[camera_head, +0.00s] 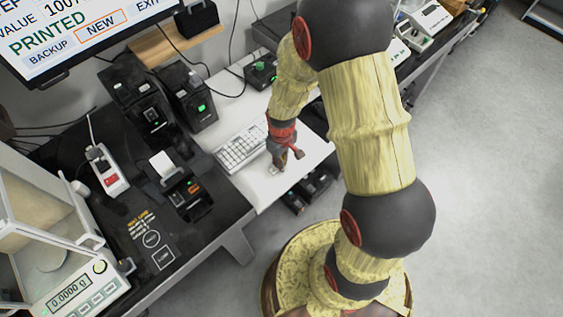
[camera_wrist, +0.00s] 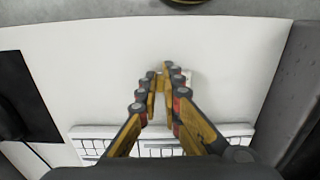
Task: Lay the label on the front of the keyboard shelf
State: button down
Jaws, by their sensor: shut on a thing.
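My gripper (camera_head: 279,164) reaches down over the front part of the white keyboard shelf (camera_head: 262,188). In the wrist view my gripper (camera_wrist: 163,77) has its two fingertips close together, shut on the label. The label (camera_head: 273,171) is a small whitish piece at the fingertips, low at the shelf surface; I cannot tell whether it touches it. In the wrist view a small pale part of the label (camera_wrist: 186,75) shows beside the fingertips, and the rest is hidden. The bare shelf (camera_wrist: 95,70) surrounds the fingertips there.
A white keyboard (camera_head: 240,148) lies on the shelf behind and left of my gripper; it also shows in the wrist view (camera_wrist: 160,150). A label printer (camera_head: 186,190) and a balance (camera_head: 75,290) stand on the black table to the left. Dark devices (camera_head: 310,186) sit below the shelf's right edge.

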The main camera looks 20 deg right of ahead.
jog(key=c, duration=2)
grip_release()
jog(key=shift+f, duration=0.1)
notch_tip(320, 180, up, 20)
jog(key=t+p, duration=0.1)
jog(key=p, duration=0.3)
jog(key=s+r+m+t, duration=0.1)
jog(key=s+r, duration=0.3)
jog(key=r, duration=0.3)
jog(key=s+a+r+m+t, duration=0.1)
jog(key=s+r+t, duration=0.1)
jog(key=s+r, duration=0.3)
jog(key=s+a+r+m+t, duration=0.1)
jog(key=s+r, duration=0.4)
jog(key=r, duration=0.3)
jog(key=shift+s+a+r+m+t, duration=0.1)
jog(key=shift+r+m+t, duration=0.2)
jog(key=shift+r+m, duration=0.1)
